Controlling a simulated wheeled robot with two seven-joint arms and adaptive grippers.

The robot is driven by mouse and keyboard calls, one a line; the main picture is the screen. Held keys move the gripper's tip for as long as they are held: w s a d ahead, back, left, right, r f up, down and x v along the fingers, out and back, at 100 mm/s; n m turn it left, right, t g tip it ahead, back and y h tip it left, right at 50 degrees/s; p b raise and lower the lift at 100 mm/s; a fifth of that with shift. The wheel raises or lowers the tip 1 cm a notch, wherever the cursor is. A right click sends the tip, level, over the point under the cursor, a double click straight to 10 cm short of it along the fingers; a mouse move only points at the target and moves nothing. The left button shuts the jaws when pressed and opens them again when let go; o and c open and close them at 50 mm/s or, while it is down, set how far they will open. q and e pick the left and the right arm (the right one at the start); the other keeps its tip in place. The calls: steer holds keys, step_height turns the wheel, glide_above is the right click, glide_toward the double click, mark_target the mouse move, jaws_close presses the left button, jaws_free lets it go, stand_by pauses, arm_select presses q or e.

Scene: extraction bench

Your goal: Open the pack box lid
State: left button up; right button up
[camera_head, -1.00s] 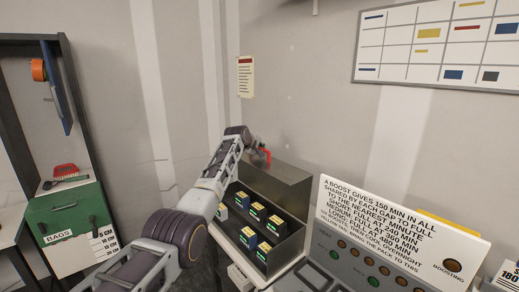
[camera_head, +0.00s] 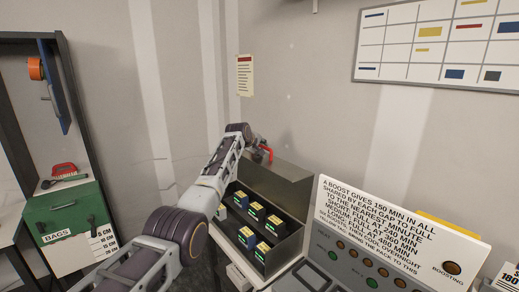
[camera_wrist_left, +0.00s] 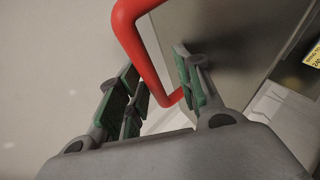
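The pack box (camera_head: 236,240) is a dark grey box holding several packs (camera_head: 257,211) with yellow tops. Its grey lid (camera_head: 283,187) stands raised at the back, so the inside shows. A red handle (camera_head: 268,153) is at the lid's top left. My left gripper (camera_head: 258,147) is at this handle, small and partly hidden by its own wrist. In the left wrist view, the red handle (camera_wrist_left: 148,58) runs between my green-padded fingers (camera_wrist_left: 160,85). The fingers stand apart with a gap beside the bar; whether one touches it is unclear. My right gripper is not in view.
A slanted panel with a printed sign (camera_head: 398,225) and buttons stands right of the box. A green bag cabinet (camera_head: 70,225) is at the left, with a red-handled tool on top. The wall is close behind the box.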

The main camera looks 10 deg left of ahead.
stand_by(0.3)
arm_select(q)
steer(key=shift+s+r, duration=0.15)
steer(key=shift+s, duration=0.05)
steer(key=v, duration=1.1)
steer(key=shift+s, duration=0.2)
stand_by(0.9)
steer(key=shift+a+r, duration=0.1)
steer(key=shift+r, duration=0.05)
